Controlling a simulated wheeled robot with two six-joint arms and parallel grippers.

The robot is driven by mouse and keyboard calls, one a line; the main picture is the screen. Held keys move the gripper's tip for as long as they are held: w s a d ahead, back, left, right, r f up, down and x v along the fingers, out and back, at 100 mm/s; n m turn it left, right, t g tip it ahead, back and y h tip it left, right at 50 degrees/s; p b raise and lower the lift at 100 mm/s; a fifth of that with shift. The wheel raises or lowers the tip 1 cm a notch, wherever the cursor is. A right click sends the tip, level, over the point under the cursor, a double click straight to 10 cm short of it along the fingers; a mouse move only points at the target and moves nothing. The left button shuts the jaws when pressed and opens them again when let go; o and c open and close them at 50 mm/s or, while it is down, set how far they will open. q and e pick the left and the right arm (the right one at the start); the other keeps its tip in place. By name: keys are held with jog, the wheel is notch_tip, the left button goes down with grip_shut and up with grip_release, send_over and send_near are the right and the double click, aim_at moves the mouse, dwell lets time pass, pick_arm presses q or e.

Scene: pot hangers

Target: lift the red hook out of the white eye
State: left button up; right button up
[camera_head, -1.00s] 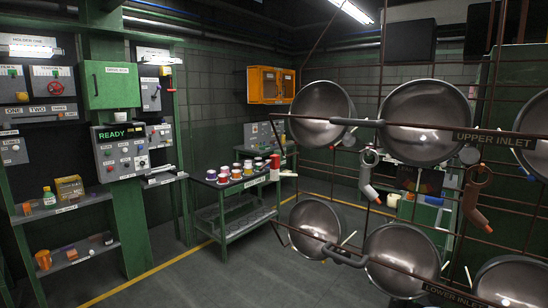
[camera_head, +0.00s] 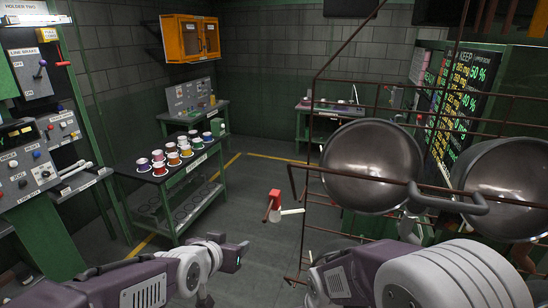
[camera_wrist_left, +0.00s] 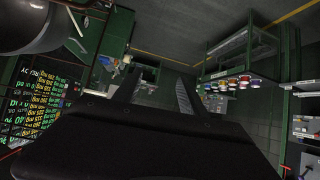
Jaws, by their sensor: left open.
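The red hook (camera_head: 274,206) shows in the middle of the head view, a small red piece left of the pot rack. A short white piece, which looks like the white eye (camera_head: 292,211), sticks out beside it and touches or overlaps it. How they are joined is too small to tell. My left gripper (camera_head: 232,256) is below and left of the hook in the picture, apart from it. In the left wrist view its two fingers (camera_wrist_left: 157,90) are spread with nothing between them. My right arm comes in at the bottom right; its gripper is out of view.
A brown wire rack holding steel pots (camera_head: 372,166) stands to the right, close to my right arm. A green cart (camera_head: 178,190) with several coloured cups stands to the left. An orange cabinet (camera_head: 188,38) hangs on the back wall.

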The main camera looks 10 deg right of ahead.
pick_arm(q)
jog(key=m+t+h+p, duration=0.1)
jog(key=h+p, duration=0.1)
send_near(273, 200)
jog(key=w+f, duration=0.2)
jog(key=shift+t, duration=0.3)
jog(key=w+d, duration=0.1)
jog(key=w+d+f, duration=0.1)
jog(key=w+d, duration=0.1)
jog(key=shift+w, duration=0.25)
jog(key=w+d+p, duration=0.1)
jog(key=p, duration=0.2)
jog(key=shift+w+d+f, duration=0.1)
jog(key=shift+d+f, duration=0.05)
jog(key=x, duration=0.2)
jog(key=shift+w+d+f+p, duration=0.1)
jog(key=shift+w+f+p, duration=0.15)
jog(key=shift+p, duration=0.15)
jog(key=shift+w+d+f, duration=0.2)
jog(key=shift+w+d, duration=0.05)
jog(key=shift+s+r+h, duration=0.1)
jog(key=shift+s+h, duration=0.1)
jog(key=shift+h, duration=0.1)
jog(key=c, duration=0.4)
jog(key=shift+a, duration=0.15)
grip_shut()
pick_arm(e)
notch_tip(273, 200, up, 8)
jog(key=shift+s+r, duration=0.15)
jog(key=shift+s, duration=0.05)
